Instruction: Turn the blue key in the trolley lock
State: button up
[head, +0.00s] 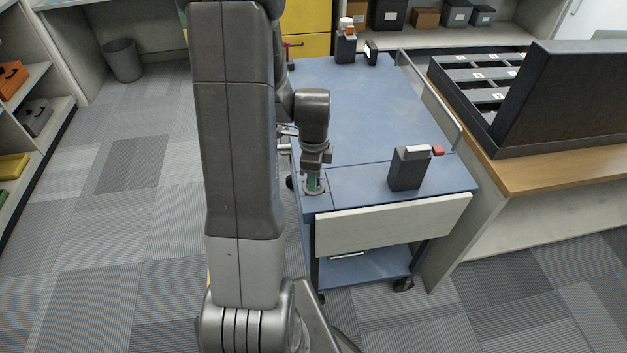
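The blue trolley (362,120) stands in the middle of the head view, with a pale drawer front (395,222) on its near side. My gripper (314,172) points down at the trolley's near left corner. A small green piece (313,184) shows at its fingertips, above a round fitting (314,191) on the trolley top that may be the lock. The fingers are small and partly hidden, so I cannot tell whether they are shut on anything. I cannot make out a blue key.
A dark device (407,169) with a white label and red part stands on the trolley's near right; others (346,48) stand at its far end. A rail (430,95) edges the trolley. A desk with an open black case (565,98) is at right.

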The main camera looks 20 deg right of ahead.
notch_tip(320, 180, up, 14)
dwell(0.6)
jog(key=shift+f, duration=0.15)
notch_tip(320, 180, down, 13)
jog(key=shift+f, duration=0.4)
jog(key=shift+n, duration=1.4)
